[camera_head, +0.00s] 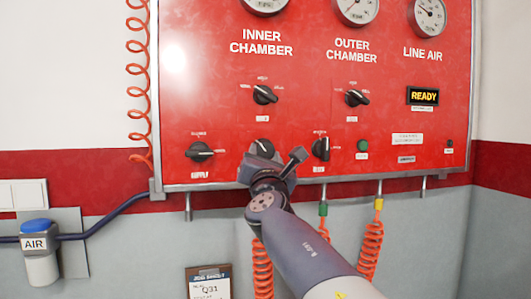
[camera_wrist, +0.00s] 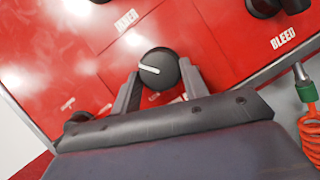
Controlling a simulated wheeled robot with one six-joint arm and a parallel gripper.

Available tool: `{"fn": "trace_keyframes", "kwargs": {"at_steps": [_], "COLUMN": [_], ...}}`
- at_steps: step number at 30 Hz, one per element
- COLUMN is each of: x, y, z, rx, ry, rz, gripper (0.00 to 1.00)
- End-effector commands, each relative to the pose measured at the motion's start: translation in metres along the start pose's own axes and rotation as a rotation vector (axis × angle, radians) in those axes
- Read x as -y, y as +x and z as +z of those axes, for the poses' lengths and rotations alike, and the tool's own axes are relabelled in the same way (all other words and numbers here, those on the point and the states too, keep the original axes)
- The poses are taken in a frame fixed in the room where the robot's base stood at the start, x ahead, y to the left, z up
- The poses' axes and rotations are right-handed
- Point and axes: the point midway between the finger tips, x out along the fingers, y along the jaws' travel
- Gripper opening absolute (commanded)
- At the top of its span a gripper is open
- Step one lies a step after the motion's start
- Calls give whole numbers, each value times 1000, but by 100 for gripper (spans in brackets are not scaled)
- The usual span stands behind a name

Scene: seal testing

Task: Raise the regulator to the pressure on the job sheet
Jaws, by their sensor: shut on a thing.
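My gripper (camera_head: 262,158) is at the lower middle of the red panel, shut on a round black knob (camera_head: 263,146) between the supply and bleed knobs. This looks like the regulator; its label is hidden. In the wrist view the knob (camera_wrist: 158,68) sits between the two fingers of my gripper (camera_wrist: 157,90), its white pointer line slanted near horizontal. The job sheet (camera_head: 208,287) hangs below the panel, showing "Q31"; its lower part is cut off and no pressure is readable. The line air gauge (camera_head: 428,16) is at the top right, its reading too small to tell.
The supply knob (camera_head: 200,151) is left of my gripper and the bleed knob (camera_head: 321,149) is close on its right. Inner (camera_head: 265,95) and outer (camera_head: 357,98) chamber knobs are above. A display (camera_head: 424,96) reads "READY". Orange coiled hoses (camera_head: 371,250) hang below the panel.

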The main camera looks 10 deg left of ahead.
Motion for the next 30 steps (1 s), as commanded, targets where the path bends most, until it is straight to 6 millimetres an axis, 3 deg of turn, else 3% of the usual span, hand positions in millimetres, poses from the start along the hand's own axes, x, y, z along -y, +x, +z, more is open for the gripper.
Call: {"fn": "trace_keyframes", "kwargs": {"at_steps": [9,20,21,30], "x": [-3,-2,-2,-2], "y": [0,0,0,0], "z": [2,1,1,1], "rx": [-8,-9,-9,-10], "ry": [194,215,215,215], "rz": [-81,-91,-91,-91], "gripper": [19,19,43,64]}}
